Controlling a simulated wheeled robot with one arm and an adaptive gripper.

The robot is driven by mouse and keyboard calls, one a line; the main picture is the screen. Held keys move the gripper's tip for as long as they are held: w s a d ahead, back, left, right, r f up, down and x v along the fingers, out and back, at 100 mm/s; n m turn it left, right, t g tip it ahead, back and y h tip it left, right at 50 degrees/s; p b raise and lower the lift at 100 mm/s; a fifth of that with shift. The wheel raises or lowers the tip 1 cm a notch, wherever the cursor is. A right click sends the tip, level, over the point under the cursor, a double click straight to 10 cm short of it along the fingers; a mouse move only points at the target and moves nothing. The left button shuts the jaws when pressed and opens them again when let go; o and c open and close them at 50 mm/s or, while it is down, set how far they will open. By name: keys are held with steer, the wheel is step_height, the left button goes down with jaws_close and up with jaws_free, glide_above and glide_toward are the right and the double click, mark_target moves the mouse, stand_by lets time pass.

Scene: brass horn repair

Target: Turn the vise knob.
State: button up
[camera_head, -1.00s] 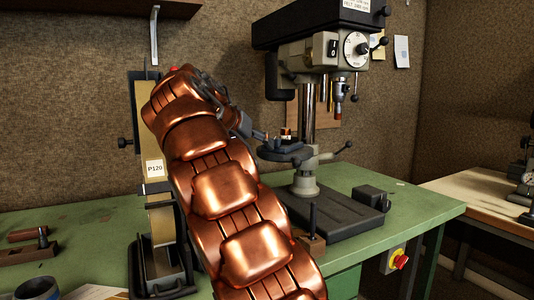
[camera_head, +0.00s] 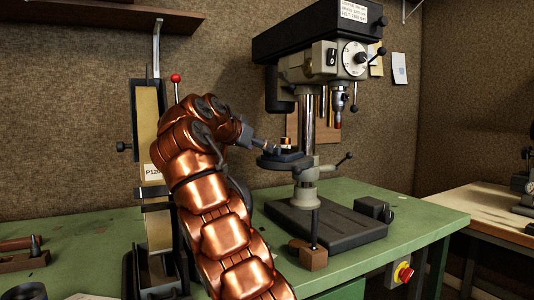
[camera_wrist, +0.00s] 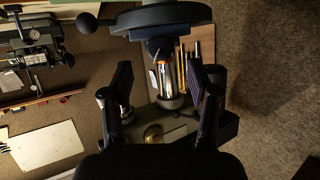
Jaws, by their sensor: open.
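A small dark vise (camera_head: 289,156) sits on the round table of the drill press, with a copper-coloured piece (camera_head: 287,141) at it. My gripper (camera_head: 265,147) is open beside the left side of this vise in the head view. The vise knob cannot be made out clearly there, as it is small and close to the fingers. In the wrist view my two dark fingers (camera_wrist: 160,68) stand apart. A round brass-coloured thing (camera_wrist: 153,134) shows low between them; I cannot tell if it is the knob. No contact is visible.
The drill press column (camera_head: 308,120) and its handle (camera_head: 343,160) stand close to the right. The drill head (camera_head: 322,55) overhangs the vise. A belt sander (camera_head: 152,130) stands left of my arm. The green bench (camera_head: 420,210) is clear at the right front.

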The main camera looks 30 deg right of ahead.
steer(key=x, duration=0.5)
steer(key=shift+w+d+f, duration=0.1)
steer(key=shift+d+f, duration=0.1)
jaws_close()
stand_by(0.3)
